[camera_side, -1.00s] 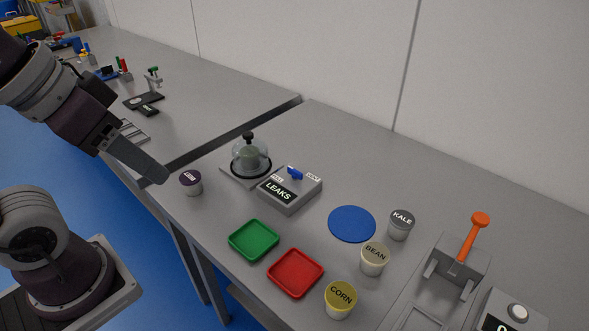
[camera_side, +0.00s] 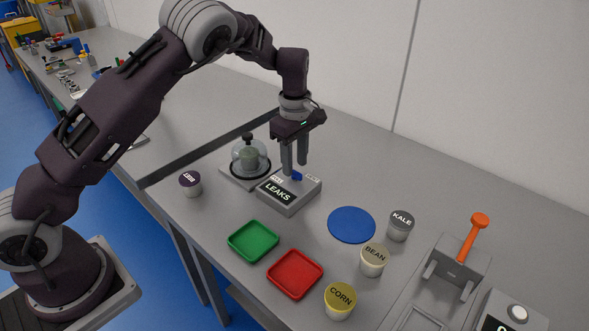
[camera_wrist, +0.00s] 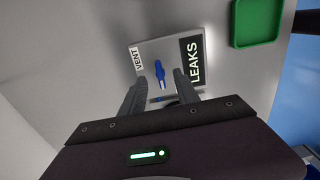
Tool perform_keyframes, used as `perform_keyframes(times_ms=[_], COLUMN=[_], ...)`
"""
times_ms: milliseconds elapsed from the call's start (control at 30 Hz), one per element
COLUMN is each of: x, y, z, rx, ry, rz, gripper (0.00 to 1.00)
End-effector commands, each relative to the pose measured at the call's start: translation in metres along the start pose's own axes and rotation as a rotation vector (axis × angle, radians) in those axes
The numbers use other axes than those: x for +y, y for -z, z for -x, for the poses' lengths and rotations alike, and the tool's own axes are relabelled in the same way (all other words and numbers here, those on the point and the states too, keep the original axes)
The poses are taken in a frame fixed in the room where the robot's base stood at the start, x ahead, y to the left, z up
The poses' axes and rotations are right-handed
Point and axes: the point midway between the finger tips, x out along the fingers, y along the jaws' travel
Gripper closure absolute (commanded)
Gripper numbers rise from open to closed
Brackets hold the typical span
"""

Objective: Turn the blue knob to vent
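The blue knob (camera_side: 297,176) is on top of a grey box (camera_side: 290,198) whose dark display reads LEAKS. In the wrist view the knob (camera_wrist: 159,72) shows as a narrow blue bar, with a VENT label (camera_wrist: 136,60) to its left. A second label below it is mostly hidden. My gripper (camera_side: 295,168) points down just above the box. Its two fingers stand apart, one on each side of the knob in the wrist view, with nothing between them that I can see gripped. Whether the fingertips reach down beside the knob is unclear.
A clear dome (camera_side: 250,157) on a base stands left of the box. A purple-lidded tub (camera_side: 190,183), green tray (camera_side: 254,240), red tray (camera_side: 295,273) and blue disc (camera_side: 351,224) lie around it. KALE (camera_side: 400,225), BEAN (camera_side: 374,259) and CORN (camera_side: 340,300) tubs stand right, near an orange-handled lever (camera_side: 472,238).

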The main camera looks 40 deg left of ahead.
Motion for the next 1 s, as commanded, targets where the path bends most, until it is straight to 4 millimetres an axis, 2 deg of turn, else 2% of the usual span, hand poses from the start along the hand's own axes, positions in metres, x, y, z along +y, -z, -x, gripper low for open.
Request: perform_keyframes(times_ms=[100,200,433,467,633,1000], x=[-0.001,-0.001,0.0,0.0,0.0,0.0], y=[0.001,0.001,0.001,0.001,0.001,0.0], z=[-0.019,-0.028,-0.029,-0.029,-0.029,-0.029], rx=[0.001,0.001,0.001,0.001,0.0,-0.001], ry=[0.002,0.002,0.0,0.0,0.0,-0.001], rz=[0.0,-0.001,-0.002,-0.002,-0.002,-0.024], gripper=[0.63,0.63,0.63,0.65,0.98,1.0])
